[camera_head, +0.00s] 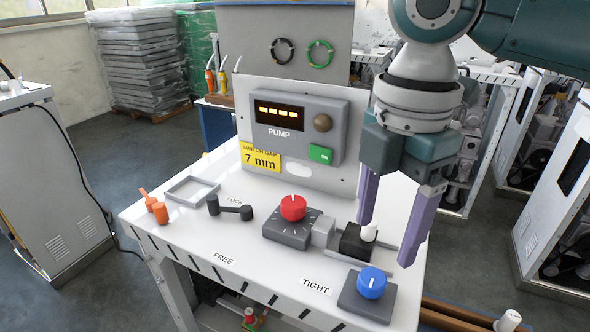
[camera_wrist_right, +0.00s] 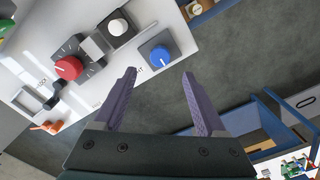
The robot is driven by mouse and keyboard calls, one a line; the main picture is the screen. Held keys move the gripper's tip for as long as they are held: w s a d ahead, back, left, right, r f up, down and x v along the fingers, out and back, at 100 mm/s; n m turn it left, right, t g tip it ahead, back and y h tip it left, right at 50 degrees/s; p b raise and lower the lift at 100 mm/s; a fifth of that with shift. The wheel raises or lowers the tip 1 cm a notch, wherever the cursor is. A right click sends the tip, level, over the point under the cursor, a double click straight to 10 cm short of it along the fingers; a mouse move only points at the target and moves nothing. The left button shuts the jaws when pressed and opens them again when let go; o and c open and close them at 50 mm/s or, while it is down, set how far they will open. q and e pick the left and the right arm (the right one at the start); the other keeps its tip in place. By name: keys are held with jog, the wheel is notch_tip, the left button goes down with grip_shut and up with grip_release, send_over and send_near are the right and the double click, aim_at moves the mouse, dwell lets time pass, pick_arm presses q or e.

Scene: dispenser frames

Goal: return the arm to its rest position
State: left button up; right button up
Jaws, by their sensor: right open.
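My right gripper (camera_head: 388,222) hangs from the upper right in the head view, fingers pointing down over the right side of the white bench (camera_head: 185,235). Its two purple fingers are apart with nothing between them. In the right wrist view the fingers (camera_wrist_right: 160,98) are also spread, with grey floor showing between them. The blue knob (camera_head: 371,283) on its dark base is at the bench's front right, and the red knob (camera_head: 293,207) is on a grey block left of the gripper. My left gripper is not seen.
The grey pump panel (camera_head: 297,125) stands upright at the back of the bench. A black handle (camera_head: 231,208), a grey frame (camera_head: 191,190) and orange pieces (camera_head: 154,207) are on the left. White machine cabinets (camera_head: 555,195) stand to the right. Open floor lies left of the bench.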

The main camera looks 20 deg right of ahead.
jog(key=shift+r, duration=0.95)
